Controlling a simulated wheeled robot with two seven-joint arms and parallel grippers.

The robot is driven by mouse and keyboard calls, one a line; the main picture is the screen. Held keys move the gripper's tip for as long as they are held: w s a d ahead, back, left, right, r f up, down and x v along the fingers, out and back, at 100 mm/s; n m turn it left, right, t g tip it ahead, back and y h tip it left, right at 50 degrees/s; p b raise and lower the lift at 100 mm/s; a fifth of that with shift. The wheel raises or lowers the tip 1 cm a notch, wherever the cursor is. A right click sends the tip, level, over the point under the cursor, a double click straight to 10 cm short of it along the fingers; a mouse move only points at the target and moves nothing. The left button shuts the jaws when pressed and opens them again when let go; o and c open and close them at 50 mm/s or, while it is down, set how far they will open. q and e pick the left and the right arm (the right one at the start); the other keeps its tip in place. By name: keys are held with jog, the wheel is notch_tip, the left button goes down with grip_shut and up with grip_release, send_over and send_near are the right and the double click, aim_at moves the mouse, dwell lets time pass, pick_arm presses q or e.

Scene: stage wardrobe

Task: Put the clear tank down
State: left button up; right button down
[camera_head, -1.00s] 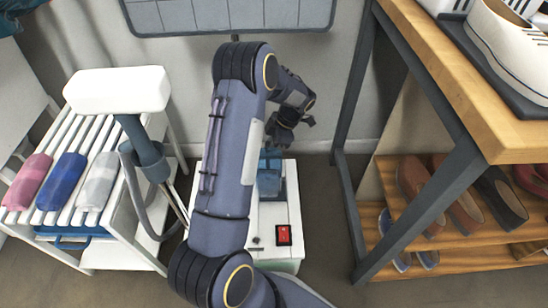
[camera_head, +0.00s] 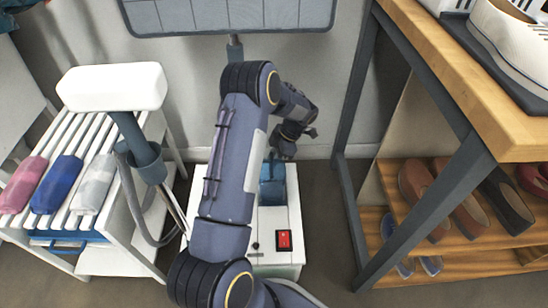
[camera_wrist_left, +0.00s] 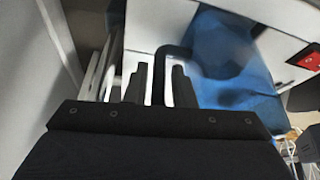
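The clear tank (camera_head: 272,188) is a see-through blue container with a dark handle. In the head view it stands upright at the white steamer base (camera_head: 291,219), behind the red switch. I cannot tell whether its underside touches the base. My left gripper (camera_head: 289,146) is right above it, pointing down. In the left wrist view the two dark fingers (camera_wrist_left: 161,85) are on either side of the black handle, close together and seemingly shut on it. The blue tank (camera_wrist_left: 240,88) fills the right of that view. My right gripper is not in view.
The steamer's white head (camera_head: 112,87) and hose stand left of the base. A white slatted rack (camera_head: 62,190) holds pink, blue and grey rolls. On the right is a wooden table (camera_head: 480,85) with a shoe shelf (camera_head: 455,235) below. A grey board hangs behind.

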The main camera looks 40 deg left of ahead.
pick_arm(q)
jog(key=shift+o, duration=0.9)
